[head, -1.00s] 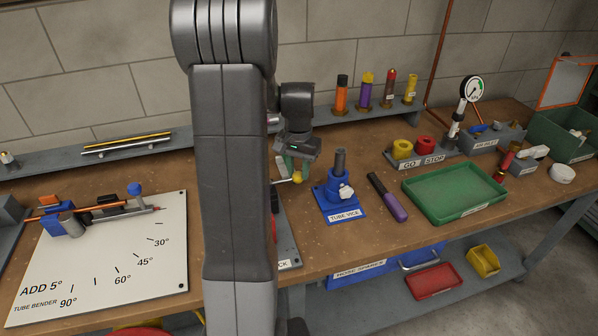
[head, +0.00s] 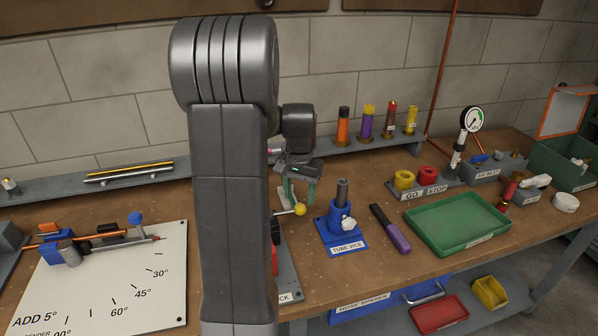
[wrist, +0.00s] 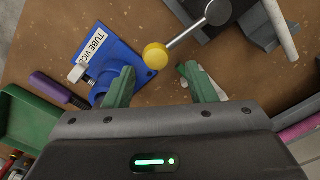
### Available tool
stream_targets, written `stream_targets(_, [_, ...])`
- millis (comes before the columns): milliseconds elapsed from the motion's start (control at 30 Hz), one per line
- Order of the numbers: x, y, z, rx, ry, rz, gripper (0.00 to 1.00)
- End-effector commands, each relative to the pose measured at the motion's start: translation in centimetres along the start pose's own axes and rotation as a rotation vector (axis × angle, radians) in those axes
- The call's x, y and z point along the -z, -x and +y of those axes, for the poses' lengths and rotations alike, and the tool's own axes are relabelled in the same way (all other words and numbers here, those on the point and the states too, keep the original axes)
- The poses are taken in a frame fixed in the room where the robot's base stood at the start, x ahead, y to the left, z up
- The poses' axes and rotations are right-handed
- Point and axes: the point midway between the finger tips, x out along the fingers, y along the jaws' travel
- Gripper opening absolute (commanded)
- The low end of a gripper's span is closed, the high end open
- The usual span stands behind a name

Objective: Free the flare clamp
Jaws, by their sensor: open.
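A lever with a yellow ball knob (head: 300,209) stands out from a dark fixture mostly hidden behind my arm in the head view. In the wrist view the knob (wrist: 156,56) lies ahead of the gap between my fingers, and its metal rod runs to a round grey pivot (wrist: 218,12). I cannot tell for sure whether this fixture holds the flare clamp. My gripper (head: 298,192) has green fingers, spread apart and empty, just by the knob. In the wrist view the fingers (wrist: 162,80) are wide open, with no contact on the knob visible.
The blue tube vice (head: 341,228) stands just right of the knob, with a purple-handled tool (head: 390,228) and green tray (head: 458,224) beyond. The tube bender board (head: 110,275) is at left. A rear shelf (head: 360,142) carries upright coloured cylinders.

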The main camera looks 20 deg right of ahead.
Motion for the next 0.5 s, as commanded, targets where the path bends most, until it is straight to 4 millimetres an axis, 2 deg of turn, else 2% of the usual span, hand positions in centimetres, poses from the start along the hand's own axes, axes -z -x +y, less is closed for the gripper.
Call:
stream_targets(100, [0.1, 2.9, -0.1, 0.003, 0.001, 0.006, 0.51])
stream_targets(300, [0.0, 7.3, -0.1, 0.002, 0.001, 0.003, 0.51])
stream_targets(500, [0.0, 9.9, -0.1, 0.0, 0.002, -0.001, 0.51])
